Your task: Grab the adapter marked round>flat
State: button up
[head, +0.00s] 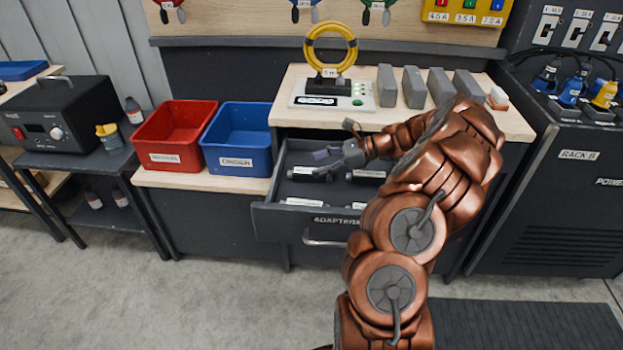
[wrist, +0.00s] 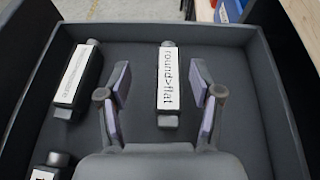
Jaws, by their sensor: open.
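The adapter marked round>flat (wrist: 168,84) lies in the open drawer, a dark stick-like piece with a white label. In the wrist view it lies lengthwise ahead of my gripper (wrist: 160,98), between the lines of its two fingers. My gripper is open and empty; it also shows in the head view (head: 338,152) over the drawer (head: 270,222). A second labelled adapter (wrist: 77,80) lies to the left, its text too blurred to read. Part of another adapter (wrist: 45,172) shows at the lower left. Whether the fingers reach down beside the marked adapter I cannot tell.
The drawer walls (wrist: 160,32) stand close around the adapters. A red bin (head: 170,157) and a blue bin (head: 238,162) stand left of the drawer. A yellow ring on a stand (head: 330,45) and several grey blocks stand on the counter above.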

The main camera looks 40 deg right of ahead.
aim_at(300, 171)
jog(key=shift+s+d+f+m, duration=0.1)
jog(key=shift+d+f+m, duration=0.25)
jog(key=shift+d, duration=0.3)
jog(key=shift+f+t, duration=0.2)
jog(key=shift+t, duration=0.1)
jog(key=shift+x, duration=3.75)
jog(key=shift+d, duration=0.1)
jog(key=shift+c, duration=0.2)
grip_shut()
